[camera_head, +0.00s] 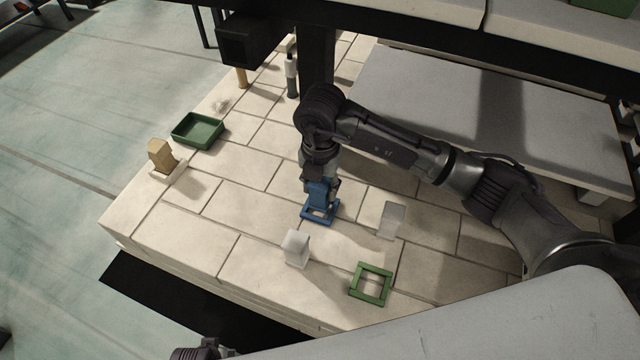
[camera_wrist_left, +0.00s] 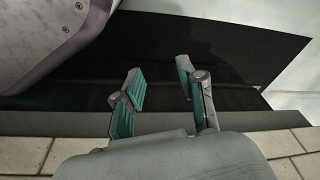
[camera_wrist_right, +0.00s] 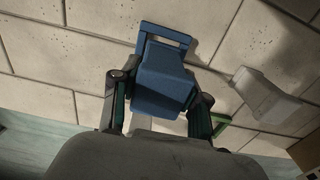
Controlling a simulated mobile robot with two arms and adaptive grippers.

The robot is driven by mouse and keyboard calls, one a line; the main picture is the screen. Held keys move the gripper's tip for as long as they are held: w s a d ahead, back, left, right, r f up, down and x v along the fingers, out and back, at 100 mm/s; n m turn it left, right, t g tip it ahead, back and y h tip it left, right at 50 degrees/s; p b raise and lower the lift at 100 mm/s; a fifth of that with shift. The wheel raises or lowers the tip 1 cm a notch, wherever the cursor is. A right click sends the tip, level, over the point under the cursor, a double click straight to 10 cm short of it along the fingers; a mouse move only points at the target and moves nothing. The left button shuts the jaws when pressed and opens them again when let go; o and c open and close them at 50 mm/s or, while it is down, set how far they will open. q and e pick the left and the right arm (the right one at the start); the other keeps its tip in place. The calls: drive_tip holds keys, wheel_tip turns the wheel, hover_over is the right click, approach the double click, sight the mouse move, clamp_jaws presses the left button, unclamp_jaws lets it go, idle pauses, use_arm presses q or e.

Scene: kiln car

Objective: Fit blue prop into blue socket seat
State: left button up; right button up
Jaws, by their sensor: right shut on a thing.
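The blue prop (camera_head: 319,194) is a blue block held upright in my right gripper (camera_head: 320,183), which is shut on it. It also shows between the fingers in the right wrist view (camera_wrist_right: 163,80). The blue socket seat (camera_head: 309,219) is a square blue frame on the pale bricks, directly below the prop. Part of its frame shows beyond the prop in the right wrist view (camera_wrist_right: 178,38). The prop's lower end overlaps the frame in view; I cannot tell whether it is inside or just above. My left gripper (camera_wrist_left: 161,78) is open and empty beyond the deck's edge.
A green square frame (camera_head: 357,296) and two pale blocks, one left (camera_head: 297,247) and one right (camera_head: 391,220), stand near the socket. A green tray (camera_head: 198,130) and a tan block (camera_head: 160,153) in a pale seat are at the left. A dark post (camera_head: 316,55) rises behind.

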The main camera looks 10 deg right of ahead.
use_arm(q)
drive_tip(key=shift+s+f, duration=0.15)
use_arm(e)
drive_tip(key=shift+f, duration=0.1)
idle(0.3)
drive_tip(key=shift+f, duration=0.2)
use_arm(q)
drive_tip(key=shift+w+d+r+b, duration=0.1)
drive_tip(key=shift+w+r+b, duration=0.25)
drive_tip(key=shift+r, duration=0.35)
use_arm(e)
drive_tip(key=shift+f, duration=0.1)
use_arm(q)
drive_tip(key=shift+w+r, duration=0.15)
drive_tip(key=shift+r, duration=0.1)
use_arm(e)
drive_tip(key=shift+f, duration=0.15)
use_arm(q)
drive_tip(key=shift+w+r, duration=0.15)
drive_tip(key=shift+r, duration=0.15)
use_arm(e)
drive_tip(key=shift+f, duration=0.15)
use_arm(q)
drive_tip(key=shift+r, duration=0.15)
drive_tip(key=shift+r+b, duration=0.3)
drive_tip(key=shift+r, duration=0.15)
use_arm(e)
drive_tip(key=shift+f, duration=0.35)
